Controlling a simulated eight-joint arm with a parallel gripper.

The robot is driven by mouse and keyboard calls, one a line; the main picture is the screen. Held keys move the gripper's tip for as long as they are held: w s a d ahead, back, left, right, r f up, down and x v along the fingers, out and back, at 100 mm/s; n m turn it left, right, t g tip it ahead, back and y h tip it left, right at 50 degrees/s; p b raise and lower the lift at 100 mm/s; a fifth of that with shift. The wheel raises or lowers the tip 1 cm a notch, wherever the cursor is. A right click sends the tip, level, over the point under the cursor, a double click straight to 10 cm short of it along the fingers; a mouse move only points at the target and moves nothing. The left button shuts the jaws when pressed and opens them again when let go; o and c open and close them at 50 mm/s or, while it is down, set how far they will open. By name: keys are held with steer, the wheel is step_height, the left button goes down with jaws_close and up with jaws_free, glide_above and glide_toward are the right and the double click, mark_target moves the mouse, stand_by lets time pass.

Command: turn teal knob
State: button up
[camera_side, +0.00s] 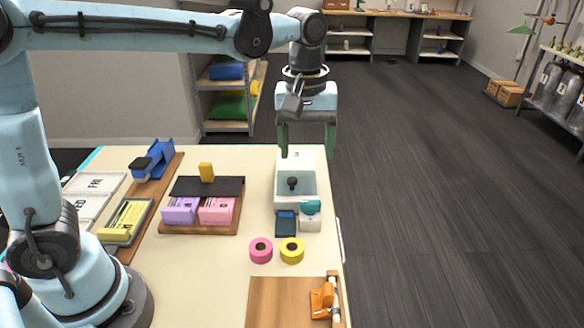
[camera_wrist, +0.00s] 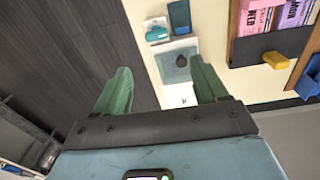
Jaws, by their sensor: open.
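The teal knob (camera_side: 310,207) sits on a small white block at the front right of a white basin-like tray (camera_side: 296,202), near the table's right edge. In the wrist view the teal knob (camera_wrist: 154,35) shows at the upper middle, beyond the fingertips. My gripper (camera_side: 307,150) is above the back end of the white tray, behind the knob and apart from it. Its two green fingers are spread with nothing between them, as the wrist view also shows for my gripper (camera_wrist: 160,85).
A dark upright piece (camera_side: 292,184) stands in the tray. A dark blue block (camera_side: 285,224) is left of the knob. Pink tape (camera_side: 261,250) and yellow tape (camera_side: 292,250) lie in front. A black-lidded box (camera_side: 206,188) with a yellow handle stands left. Bare tabletop lies between.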

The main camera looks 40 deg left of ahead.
mark_target(310, 202)
steer(key=shift+n+g, duration=0.3)
steer(key=f, duration=1.2)
steer(key=shift+w+d+f, duration=0.25)
steer(key=shift+w+d, duration=0.1)
steer(key=shift+d, duration=0.05)
steer(key=c, duration=1.1)
steer(key=shift+o, duration=0.2)
